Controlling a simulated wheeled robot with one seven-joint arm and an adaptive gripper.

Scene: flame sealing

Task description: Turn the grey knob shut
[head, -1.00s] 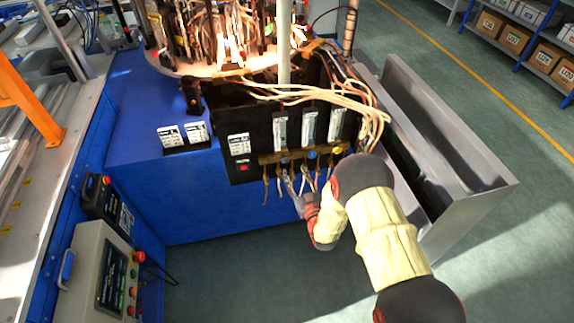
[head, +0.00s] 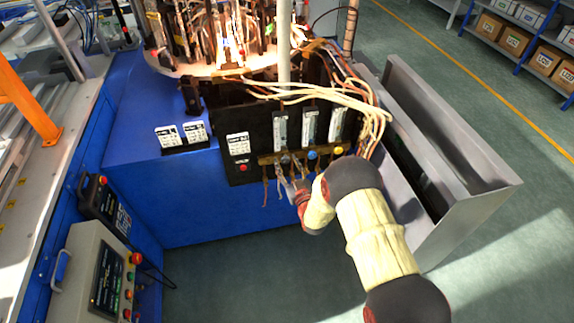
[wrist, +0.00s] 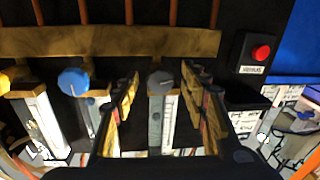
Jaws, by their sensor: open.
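The grey knob (wrist: 160,81) sits on the brass bar of the black panel, at the end of a flowmeter tube, in the middle of the wrist view. In the head view it is small (head: 285,159), just above my gripper (head: 291,184). My gripper (wrist: 163,77) is open in the wrist view, one finger on each side of the grey knob. I see gaps between the knob and both fingers; contact is not visible. The blue knob (wrist: 73,81) is left of the fingers, and the yellow knob (wrist: 4,83) is at the left edge.
A red button (wrist: 261,53) on a black box is right of the fingers in the wrist view. The brass bar (wrist: 110,42) carries several thin copper tubes. Pale hoses (head: 335,95) drape over the panel. A grey metal trough (head: 440,150) stands to the right; open floor lies in front.

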